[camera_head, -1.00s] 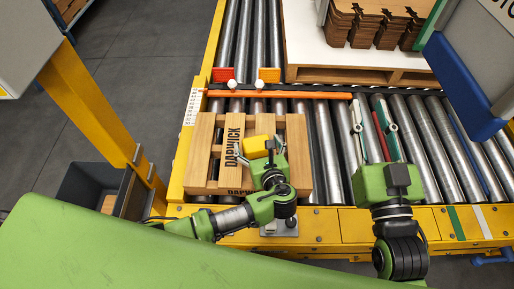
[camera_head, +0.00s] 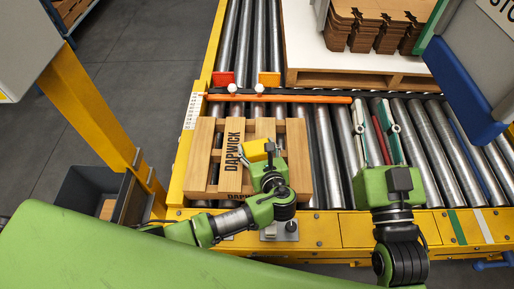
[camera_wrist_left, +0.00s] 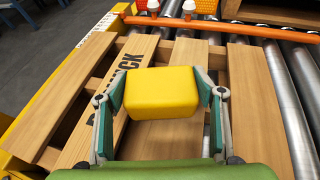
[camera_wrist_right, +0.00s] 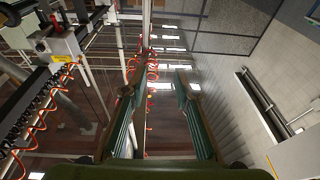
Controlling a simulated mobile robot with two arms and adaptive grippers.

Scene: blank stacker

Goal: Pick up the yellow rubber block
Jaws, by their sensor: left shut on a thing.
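The yellow rubber block (camera_head: 254,150) is between the fingers of my left gripper (camera_head: 260,152), over the wooden pallet (camera_head: 205,150) marked DAPWICK. In the left wrist view the yellow block (camera_wrist_left: 162,92) fills the space between the two fingers of my left gripper (camera_wrist_left: 162,95), which press on its sides. The block looks level. I cannot tell whether its underside touches the pallet slats. My right gripper (camera_head: 374,125) is over the rollers to the right of the pallet. In the right wrist view its fingers (camera_wrist_right: 155,100) are spread with nothing between them.
An orange bar (camera_head: 290,98) crosses the rollers behind the pallet. Beyond it stands a white-topped pallet (camera_head: 330,62) with stacked brown cardboard pieces (camera_head: 372,25). A yellow post (camera_head: 100,110) and a grey bin (camera_head: 90,190) are at left. A blue-edged panel (camera_head: 465,80) hangs at upper right.

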